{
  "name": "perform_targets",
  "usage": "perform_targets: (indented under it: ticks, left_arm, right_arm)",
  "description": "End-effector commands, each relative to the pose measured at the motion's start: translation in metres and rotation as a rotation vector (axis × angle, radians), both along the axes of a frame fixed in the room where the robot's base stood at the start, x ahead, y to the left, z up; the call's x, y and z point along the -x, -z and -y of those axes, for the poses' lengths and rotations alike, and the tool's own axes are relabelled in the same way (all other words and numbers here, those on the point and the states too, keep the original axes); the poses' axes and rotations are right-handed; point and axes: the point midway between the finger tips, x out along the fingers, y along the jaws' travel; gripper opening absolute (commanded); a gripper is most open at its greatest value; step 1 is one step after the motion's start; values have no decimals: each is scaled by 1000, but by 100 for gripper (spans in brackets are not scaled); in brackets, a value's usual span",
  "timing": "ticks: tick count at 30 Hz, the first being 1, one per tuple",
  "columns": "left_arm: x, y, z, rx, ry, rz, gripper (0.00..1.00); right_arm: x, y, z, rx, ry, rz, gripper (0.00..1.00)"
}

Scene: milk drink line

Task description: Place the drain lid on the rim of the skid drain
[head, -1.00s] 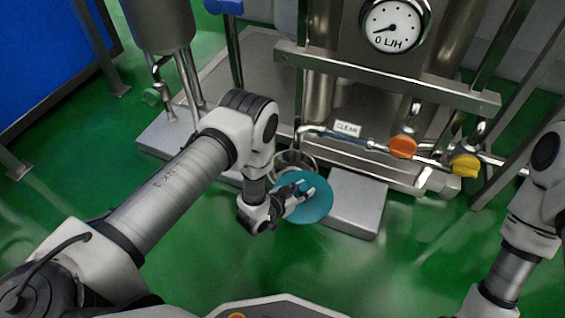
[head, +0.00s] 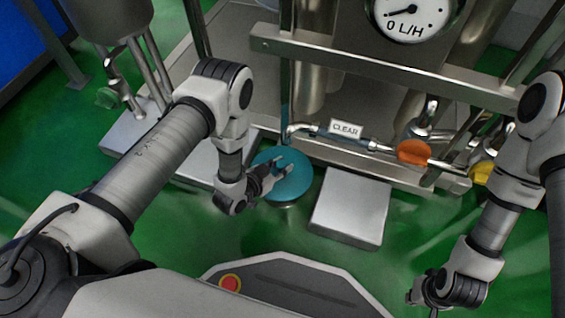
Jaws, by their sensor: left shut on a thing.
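The drain lid (head: 296,187) is a round teal disc, held roughly flat at the centre of the head view. My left gripper (head: 276,173) is shut on it near its upper left part. The skid drain (head: 287,206) is mostly hidden beneath the lid; only a small metal part shows below the lid's near edge. I cannot tell whether the lid touches the rim. My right gripper (head: 421,296) hangs low at the bottom right, away from the lid, and its fingers are too small and dark to read.
A metal step block (head: 350,207) stands just right of the lid. Behind it are the skid frame, a pipe with a CLEAR label (head: 345,129), an orange knob (head: 413,152), a yellow knob (head: 483,173) and a dial gauge (head: 414,12). Green floor is clear in front.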

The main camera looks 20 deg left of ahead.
Motion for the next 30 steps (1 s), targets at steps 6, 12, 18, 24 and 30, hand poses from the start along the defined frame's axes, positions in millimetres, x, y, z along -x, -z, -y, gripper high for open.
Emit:
perform_targets:
  ticks: [6, 12, 18, 24, 30]
  left_arm:
    - [0, 3, 0, 0, 0, 1, 0]
    - [0, 1, 0, 0, 0, 1, 55]
    - [-1, -2, 0, 0, 0, 1, 55]
    - [24, -20, -12, 1, -2, -4, 55]
    - [70, -40, -32, 1, -3, -6, 55]
  right_arm:
    - [0, 1, 0, 0, 0, 0, 0]
    - [0, 0, 0, 0, 0, 0, 0]
    - [0, -2, 0, 0, -1, 0, 0]
    - [1, -26, 0, 0, -4, -2, 0]
    - [2, -57, -1, -1, -10, -6, 0]
